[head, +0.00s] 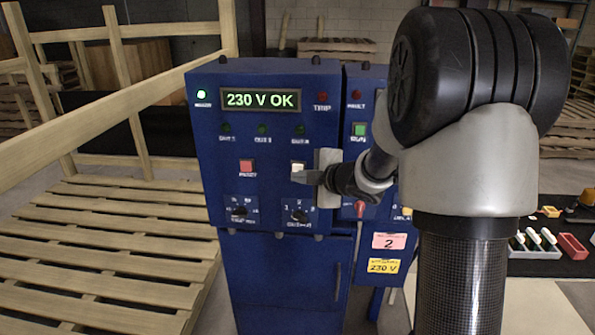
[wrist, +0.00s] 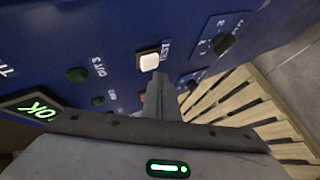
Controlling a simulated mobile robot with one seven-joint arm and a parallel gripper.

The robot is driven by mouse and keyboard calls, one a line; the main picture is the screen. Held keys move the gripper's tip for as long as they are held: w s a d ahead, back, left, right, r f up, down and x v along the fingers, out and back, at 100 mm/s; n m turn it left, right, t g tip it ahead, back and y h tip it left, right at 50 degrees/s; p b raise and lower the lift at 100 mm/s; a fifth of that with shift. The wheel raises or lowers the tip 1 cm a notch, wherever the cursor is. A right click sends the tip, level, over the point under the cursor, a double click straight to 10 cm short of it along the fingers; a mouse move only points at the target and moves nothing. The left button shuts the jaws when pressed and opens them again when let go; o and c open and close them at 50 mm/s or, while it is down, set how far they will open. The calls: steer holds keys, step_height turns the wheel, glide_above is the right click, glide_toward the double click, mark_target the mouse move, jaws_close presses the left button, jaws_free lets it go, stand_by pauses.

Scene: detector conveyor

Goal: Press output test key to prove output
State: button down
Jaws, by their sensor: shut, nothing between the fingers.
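The blue control cabinet (head: 215,150) stands ahead, its display (head: 260,100) reading "230 V OK". The white test key (head: 298,167) is on its panel, right of a red reset button (head: 246,166). The key also shows in the wrist view (wrist: 149,61), pale and unobstructed. My gripper (head: 296,179) is shut and empty, its tips just below the key in the head view. In the wrist view the fingertips (wrist: 160,78) are close beside the key; I cannot tell whether they touch. The output lamps, such as OUT 3 (wrist: 77,74), look dark green.
Two rotary knobs, left (head: 239,211) and right (head: 299,215), sit below the buttons. A second blue panel with a green run button (head: 360,129) adjoins at right. A wooden pallet structure (head: 110,250) fills the left. My arm hides part of the right side.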

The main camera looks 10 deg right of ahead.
steer(key=shift+w, duration=0.1)
steer(key=shift+w+d, duration=0.15)
steer(key=shift+w, duration=0.15)
steer(key=shift+w+d+p, duration=0.15)
steer(key=shift+w+p, duration=0.15)
steer(key=shift+w, duration=0.15)
stand_by(0.6)
steer(key=shift+s, duration=0.1)
stand_by(0.4)
steer(key=shift+s+a+b, duration=0.25)
steer(key=shift+s+b, duration=0.1)
steer(key=shift+s, duration=0.4)
steer(key=shift+s, duration=0.1)
steer(key=s, duration=0.1)
steer(key=s+a+b, duration=0.1)
steer(key=s, duration=0.2)
steer(key=shift+s+a, duration=0.3)
